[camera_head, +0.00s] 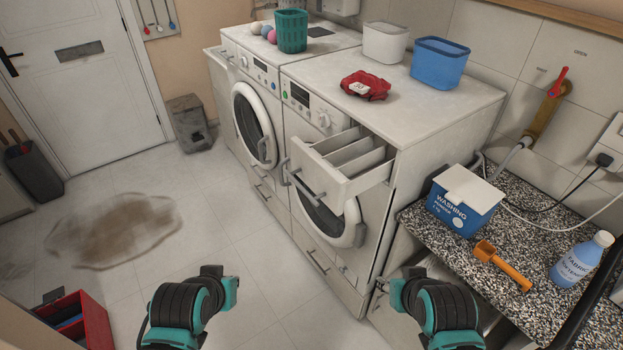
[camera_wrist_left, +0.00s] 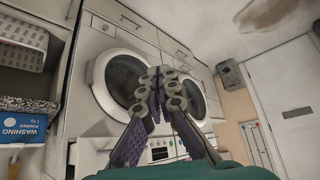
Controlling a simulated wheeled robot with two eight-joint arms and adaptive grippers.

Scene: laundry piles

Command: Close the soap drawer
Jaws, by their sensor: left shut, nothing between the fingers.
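The soap drawer (camera_head: 345,165) is pulled well out of the top of the right-hand washing machine (camera_head: 400,100) in the head view. It is pale, with several open compartments and a grey bar handle (camera_head: 304,186) on its front. My left gripper (camera_wrist_left: 162,78) shows in the left wrist view, its grey-purple fingers together and empty. It appears in front of the washing machines, and I cannot tell its distance to the drawer. In the head view, black and teal parts of both my arms show at the bottom, away from the drawer. No right gripper fingers can be made out.
The speckled counter (camera_head: 540,240) at right holds a washing powder box (camera_head: 462,203), orange scoop (camera_head: 500,265) and bottle (camera_head: 581,259).

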